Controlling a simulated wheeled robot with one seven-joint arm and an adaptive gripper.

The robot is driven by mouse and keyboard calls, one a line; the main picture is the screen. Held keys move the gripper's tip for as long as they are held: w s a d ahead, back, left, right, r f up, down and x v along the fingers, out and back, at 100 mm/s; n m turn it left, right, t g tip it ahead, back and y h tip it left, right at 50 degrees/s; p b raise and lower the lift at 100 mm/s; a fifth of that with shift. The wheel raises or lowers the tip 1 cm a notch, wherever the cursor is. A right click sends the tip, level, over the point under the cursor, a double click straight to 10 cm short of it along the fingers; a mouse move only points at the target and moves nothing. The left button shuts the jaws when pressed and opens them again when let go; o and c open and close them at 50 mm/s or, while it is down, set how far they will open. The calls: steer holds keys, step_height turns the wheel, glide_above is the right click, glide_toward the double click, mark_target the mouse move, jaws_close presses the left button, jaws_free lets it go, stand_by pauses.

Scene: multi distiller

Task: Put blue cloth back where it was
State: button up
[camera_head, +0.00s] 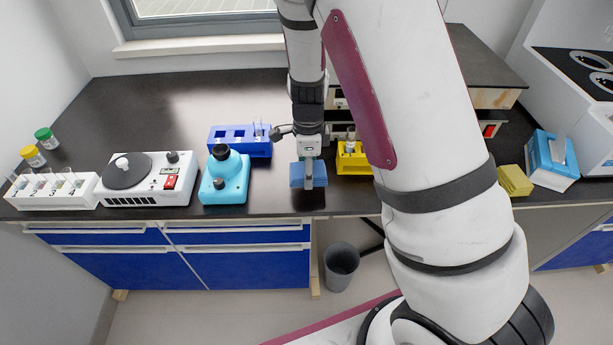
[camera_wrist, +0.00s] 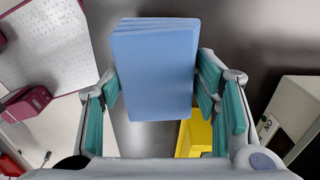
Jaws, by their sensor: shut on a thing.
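The blue cloth (camera_head: 297,175) is a folded light blue block near the front edge of the black bench, between the blue device and the yellow rack. My gripper (camera_head: 308,175) points down and is shut on it. In the wrist view the blue cloth (camera_wrist: 155,75) is held between the teal pads of my gripper (camera_wrist: 158,85). I cannot tell whether the cloth touches the bench top.
A blue rack (camera_head: 240,147) stands behind left, a light blue device (camera_head: 226,180) left, and a yellow rack (camera_head: 352,160) close on the right. Farther right are a yellow folded block (camera_head: 515,180) and a blue-white box (camera_head: 552,158). The back left bench is clear.

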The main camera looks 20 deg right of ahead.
steer(key=shift+w, duration=0.25)
steer(key=shift+f, duration=1.75)
steer(key=shift+f, duration=0.15)
steer(key=o, duration=1.2)
